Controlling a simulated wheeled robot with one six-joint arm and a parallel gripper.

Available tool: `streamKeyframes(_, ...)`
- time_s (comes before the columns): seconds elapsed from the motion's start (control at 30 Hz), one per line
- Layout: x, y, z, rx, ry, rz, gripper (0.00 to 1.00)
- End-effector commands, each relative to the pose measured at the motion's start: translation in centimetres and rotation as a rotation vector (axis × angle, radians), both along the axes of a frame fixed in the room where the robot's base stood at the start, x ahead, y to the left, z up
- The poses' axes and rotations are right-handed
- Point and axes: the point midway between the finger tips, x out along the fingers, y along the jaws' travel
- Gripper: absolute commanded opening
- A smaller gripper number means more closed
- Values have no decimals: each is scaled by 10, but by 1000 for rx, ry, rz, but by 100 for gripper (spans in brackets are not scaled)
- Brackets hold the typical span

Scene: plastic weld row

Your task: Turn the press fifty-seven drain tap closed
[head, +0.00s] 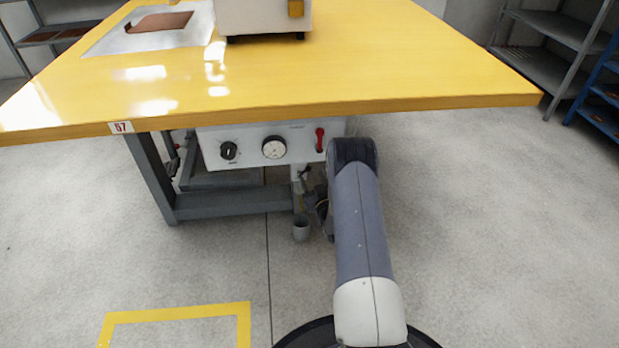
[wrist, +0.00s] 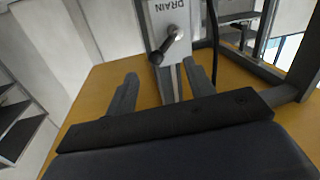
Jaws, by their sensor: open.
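The drain tap (wrist: 166,45) shows in the wrist view as a dark lever with a rounded end, in front of a pale plate marked DRAIN (wrist: 160,14). The lever lies slanted to the grey upright behind it. My gripper (wrist: 162,78) is open, with one finger on each side of that upright and the tap just beyond the fingertips, nearer the middle of the gap. I see nothing held. In the head view, my arm largely hides the gripper beside the drain pipe (head: 297,185) under the table tagged 57 (head: 122,127).
A grey cup (head: 301,230) stands below the pipe. A dark hose (wrist: 213,40) runs close right of the tap. Floor at right is clear.

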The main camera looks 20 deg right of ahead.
Motion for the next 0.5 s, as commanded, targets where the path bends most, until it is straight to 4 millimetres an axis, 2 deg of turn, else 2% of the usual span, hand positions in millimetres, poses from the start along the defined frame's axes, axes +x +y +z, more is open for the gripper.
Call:
streamKeyframes(0.1, 20, -1, -2, -1, -3, 0, 51)
streamKeyframes(0.2, 31, -2, -2, -1, -1, 0, 51)
streamKeyframes(0.5, 40, -3, 0, 0, 1, -1, 51)
